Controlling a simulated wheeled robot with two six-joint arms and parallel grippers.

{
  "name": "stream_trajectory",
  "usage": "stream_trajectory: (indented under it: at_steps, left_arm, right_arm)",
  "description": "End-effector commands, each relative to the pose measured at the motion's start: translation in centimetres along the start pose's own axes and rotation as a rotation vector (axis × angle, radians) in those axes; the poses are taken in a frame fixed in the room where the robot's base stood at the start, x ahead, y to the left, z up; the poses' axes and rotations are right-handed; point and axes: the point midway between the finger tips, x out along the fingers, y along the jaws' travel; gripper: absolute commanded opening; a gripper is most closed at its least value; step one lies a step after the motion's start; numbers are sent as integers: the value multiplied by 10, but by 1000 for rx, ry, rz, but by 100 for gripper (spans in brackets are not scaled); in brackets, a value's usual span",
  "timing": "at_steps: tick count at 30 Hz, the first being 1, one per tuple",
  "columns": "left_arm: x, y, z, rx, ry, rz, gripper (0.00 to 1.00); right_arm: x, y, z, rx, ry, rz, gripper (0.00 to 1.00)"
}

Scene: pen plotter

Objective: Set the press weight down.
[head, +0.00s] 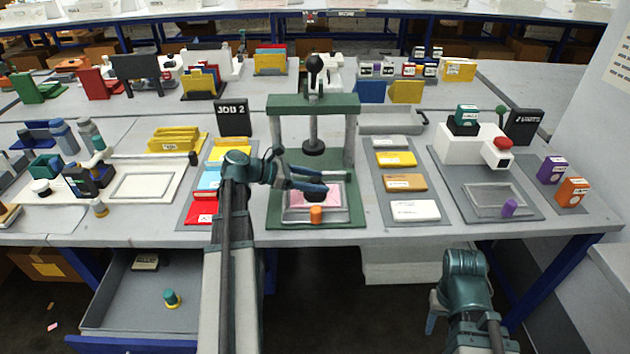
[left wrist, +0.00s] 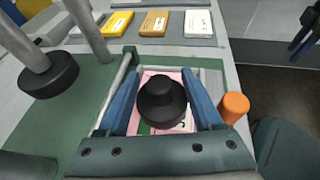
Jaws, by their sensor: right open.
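The black press weight (left wrist: 162,101), a round body with a knob, is between the blue fingers of my left gripper (left wrist: 164,95). In the head view the press weight (head: 316,196) is partly hidden by my left gripper (head: 335,182). It is over the pink card (head: 327,190) in the grey frame on the green press base (head: 290,221). I cannot tell whether it touches the card. My right gripper (head: 431,318) is low at the front, off the table, mostly hidden by its arm, with nothing seen in it.
An orange cylinder (head: 316,215) stands at the frame's front edge, close to the left gripper. The green press arch (head: 312,104) with its black-footed plunger (head: 313,147) rises behind. Card trays flank the base. An open drawer (head: 140,300) is at lower left.

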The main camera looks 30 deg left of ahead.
Motion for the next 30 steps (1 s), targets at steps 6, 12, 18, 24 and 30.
stream_trajectory:
  at_steps: [6,12,18,24,30]
  left_arm:
    - [0,0,0,0,0,0,67]
    - [-17,0,5,-2,0,2,67]
    - [-60,1,6,-2,0,4,67]
    - [-96,1,5,-1,0,3,67]
    - [-116,1,4,-1,0,1,67]
  right_arm:
    - [0,0,0,0,0,0,50]
    - [-11,1,1,0,0,0,50]
    - [-29,3,2,0,0,0,50]
    - [-42,4,2,0,0,0,50]
    - [-48,5,3,0,0,0,50]
